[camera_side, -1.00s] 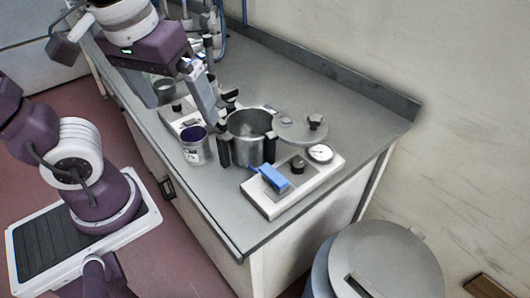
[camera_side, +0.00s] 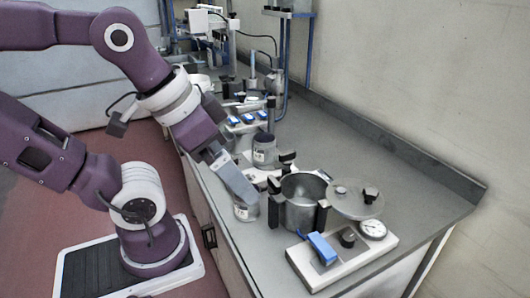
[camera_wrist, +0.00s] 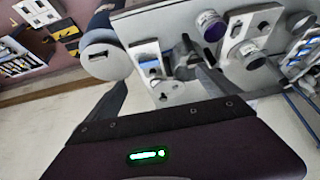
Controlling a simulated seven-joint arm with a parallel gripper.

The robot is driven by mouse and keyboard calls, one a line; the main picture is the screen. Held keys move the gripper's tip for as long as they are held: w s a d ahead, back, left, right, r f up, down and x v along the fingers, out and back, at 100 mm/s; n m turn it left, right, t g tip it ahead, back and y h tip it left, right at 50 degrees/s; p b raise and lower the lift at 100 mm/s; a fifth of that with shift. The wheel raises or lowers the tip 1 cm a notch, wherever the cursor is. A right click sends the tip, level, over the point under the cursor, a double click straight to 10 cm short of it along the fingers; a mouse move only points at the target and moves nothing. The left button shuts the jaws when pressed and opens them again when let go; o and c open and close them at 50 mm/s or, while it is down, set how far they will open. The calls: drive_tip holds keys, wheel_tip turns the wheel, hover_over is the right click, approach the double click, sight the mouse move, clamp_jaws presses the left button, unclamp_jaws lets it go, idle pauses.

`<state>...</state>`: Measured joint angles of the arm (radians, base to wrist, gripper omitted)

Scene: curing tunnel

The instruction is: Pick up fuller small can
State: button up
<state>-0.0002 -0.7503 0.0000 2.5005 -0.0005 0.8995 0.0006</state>
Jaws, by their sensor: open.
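A small labelled can (camera_side: 246,212) stands near the counter's front edge, left of the pot, partly hidden by my gripper. In the wrist view, one can shows purple paint (camera_wrist: 212,27) from above. I cannot tell the two fill levels apart from these views. My gripper (camera_side: 240,190) points down over the nearer can in the side view. I cannot tell whether it touches. It is open, with its fingers apart at the lower middle of the wrist view (camera_wrist: 160,85).
An open metal pot (camera_side: 302,190) with dark handles stands right of the nearer can. A lid (camera_side: 352,203) and a white plate (camera_side: 318,277) with a blue lever and a gauge are beside it. The counter (camera_side: 400,185) is clear at right. Posts and blue-topped items crowd the back.

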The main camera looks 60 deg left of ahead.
drive_tip(key=shift+c, duration=1.3)
